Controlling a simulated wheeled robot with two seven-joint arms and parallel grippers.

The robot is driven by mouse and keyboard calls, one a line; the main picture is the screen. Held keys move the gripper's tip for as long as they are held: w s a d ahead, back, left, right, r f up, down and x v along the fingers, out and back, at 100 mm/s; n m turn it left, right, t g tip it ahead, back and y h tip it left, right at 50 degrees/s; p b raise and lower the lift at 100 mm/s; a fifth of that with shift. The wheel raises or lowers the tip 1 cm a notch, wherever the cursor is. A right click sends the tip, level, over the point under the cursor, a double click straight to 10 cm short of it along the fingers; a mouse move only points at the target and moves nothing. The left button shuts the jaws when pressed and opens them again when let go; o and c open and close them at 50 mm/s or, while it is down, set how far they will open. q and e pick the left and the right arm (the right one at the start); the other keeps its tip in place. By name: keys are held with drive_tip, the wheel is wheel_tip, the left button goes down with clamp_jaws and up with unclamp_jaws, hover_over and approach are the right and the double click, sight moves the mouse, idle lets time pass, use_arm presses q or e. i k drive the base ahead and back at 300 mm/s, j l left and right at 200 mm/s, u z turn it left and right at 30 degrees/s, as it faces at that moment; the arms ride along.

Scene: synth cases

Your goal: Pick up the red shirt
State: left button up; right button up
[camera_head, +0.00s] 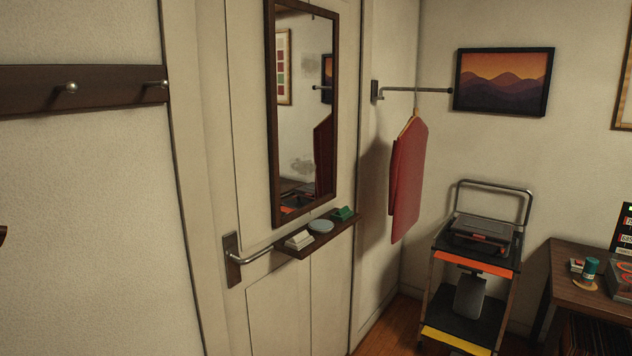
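The red shirt (408,180) hangs on a hanger from a metal rod (420,90) that sticks out from the wall beside the door frame. It hangs clear of the floor, seen nearly edge-on, to the left of a cart. A red shape also shows in the mirror's reflection. Neither of my grippers is in view.
A white door (300,300) with a lever handle (240,260) carries a mirror (302,110) and a small shelf (325,238) with small items. A cart (470,265) stands right of the shirt, and a wooden table (570,260) is at far right. Coat hooks (70,88) are at left.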

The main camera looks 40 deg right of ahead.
sight(408, 154)
drive_tip(key=z, duration=1.85)
drive_tip(key=u, duration=1.95)
drive_tip(key=z, duration=1.95)
drive_tip(key=i+l, duration=0.1)
drive_tip(key=i, duration=0.15)
drive_tip(key=i+l, duration=0.15)
drive_tip(key=i, duration=0.15)
drive_tip(key=z, duration=0.05)
